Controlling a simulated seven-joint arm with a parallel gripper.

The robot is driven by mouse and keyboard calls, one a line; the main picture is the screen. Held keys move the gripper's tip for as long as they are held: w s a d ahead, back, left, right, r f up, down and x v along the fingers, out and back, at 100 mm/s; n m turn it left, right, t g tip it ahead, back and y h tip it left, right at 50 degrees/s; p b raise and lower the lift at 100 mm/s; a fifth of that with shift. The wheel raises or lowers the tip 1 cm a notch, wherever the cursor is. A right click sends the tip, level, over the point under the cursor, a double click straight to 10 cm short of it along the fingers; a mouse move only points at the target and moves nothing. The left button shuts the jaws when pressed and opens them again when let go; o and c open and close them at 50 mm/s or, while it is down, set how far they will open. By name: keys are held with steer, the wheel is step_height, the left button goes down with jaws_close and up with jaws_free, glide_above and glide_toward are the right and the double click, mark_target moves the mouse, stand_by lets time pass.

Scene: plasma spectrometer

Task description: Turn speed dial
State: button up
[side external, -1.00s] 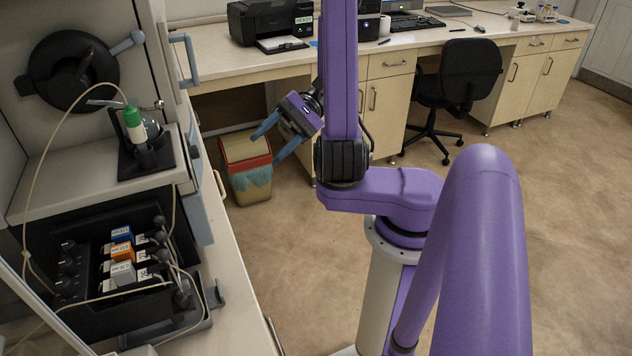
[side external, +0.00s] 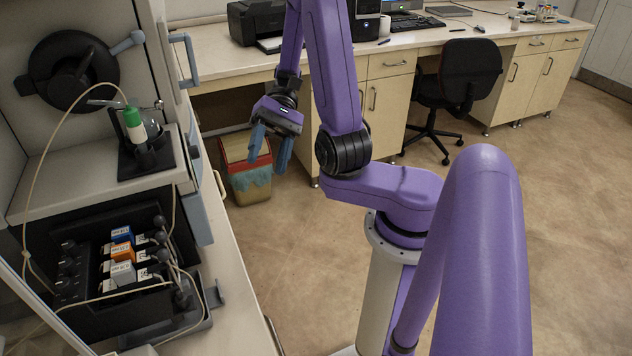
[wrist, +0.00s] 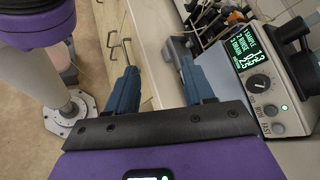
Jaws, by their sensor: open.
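The speed dial (wrist: 259,83) is a small round black knob on the pale front panel of a pump unit (wrist: 290,115), at the right of the wrist view. A lit green display (wrist: 250,46) sits just above the dial. In the side view the dial's panel cannot be seen; the black pump unit with coloured cassettes (side external: 122,252) is at the lower left. My gripper (side external: 268,163) is open and empty, pointing down in the air to the right of the pump's bench. In the wrist view my gripper's blue fingers (wrist: 158,68) are apart, and the dial lies to their right, not between them.
Thin tubes loop around the pump near the bench edge (side external: 245,290). A spectrometer with a blue-grey handle (side external: 184,58) stands at the far left. A red-rimmed bin (side external: 247,150) is on the floor behind my gripper. The floor between the benches is open.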

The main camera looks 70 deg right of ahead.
steer(key=s+a+n+t+h, duration=0.2)
steer(key=s+a+n+h, duration=0.3)
steer(key=s+n+h, duration=0.6)
steer(key=shift+s+n+t+h, duration=0.3)
steer(key=shift+n+h, duration=0.2)
steer(key=shift+n, duration=4.2)
steer(key=shift+r, duration=0.15)
